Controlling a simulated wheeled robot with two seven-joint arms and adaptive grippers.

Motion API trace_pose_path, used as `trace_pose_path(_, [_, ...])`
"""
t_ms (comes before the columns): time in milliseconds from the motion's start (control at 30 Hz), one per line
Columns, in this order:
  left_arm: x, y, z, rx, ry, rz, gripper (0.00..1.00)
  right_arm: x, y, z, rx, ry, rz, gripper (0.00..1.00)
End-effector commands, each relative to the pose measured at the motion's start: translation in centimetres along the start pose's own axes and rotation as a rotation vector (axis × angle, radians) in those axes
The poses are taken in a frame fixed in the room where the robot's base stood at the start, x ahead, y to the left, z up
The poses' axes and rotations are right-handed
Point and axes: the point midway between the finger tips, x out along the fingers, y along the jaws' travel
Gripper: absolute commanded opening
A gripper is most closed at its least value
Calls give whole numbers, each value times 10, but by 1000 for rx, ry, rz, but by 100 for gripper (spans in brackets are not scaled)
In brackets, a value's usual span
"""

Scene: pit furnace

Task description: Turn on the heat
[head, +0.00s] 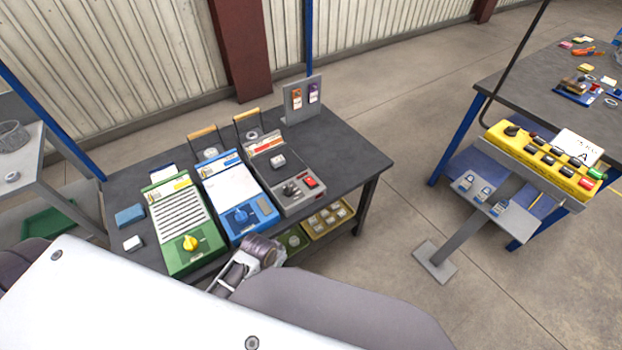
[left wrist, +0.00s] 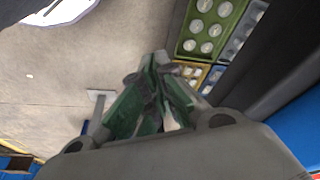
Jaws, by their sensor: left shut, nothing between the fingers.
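Three control units stand side by side on the dark table: a green one (head: 180,222) with a yellow knob (head: 190,242), a blue one (head: 232,196) with a blue knob (head: 240,215), and a grey one (head: 283,175) with a black control and a red switch (head: 309,183). Their labels are too small to read, so I cannot tell which sets the heat. My left gripper (left wrist: 152,72) is shut and empty in the left wrist view, over the floor by the lower shelf. In the head view, an arm's wrist shows at the table's front edge, below the blue unit. My right gripper is not seen.
A yellow button box (head: 545,160) stands on a grey pedestal at right, before another table (head: 520,90). Trays of round parts (head: 328,217) lie on the lower shelf. A blue block (head: 130,215) and a grey upright panel (head: 303,100) stand on the table.

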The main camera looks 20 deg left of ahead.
Motion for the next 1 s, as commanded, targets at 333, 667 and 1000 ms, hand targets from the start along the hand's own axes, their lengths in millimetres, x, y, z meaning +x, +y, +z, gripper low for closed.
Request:
trace_pose_path(333, [-62,-1,-50,55,86,45,0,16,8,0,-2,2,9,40])
trace_pose_path(667, [-104,4,-109,186,202,147,0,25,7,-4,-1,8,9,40])
trace_pose_path(1000, [-123,-3,-161,290,293,236,0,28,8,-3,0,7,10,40])
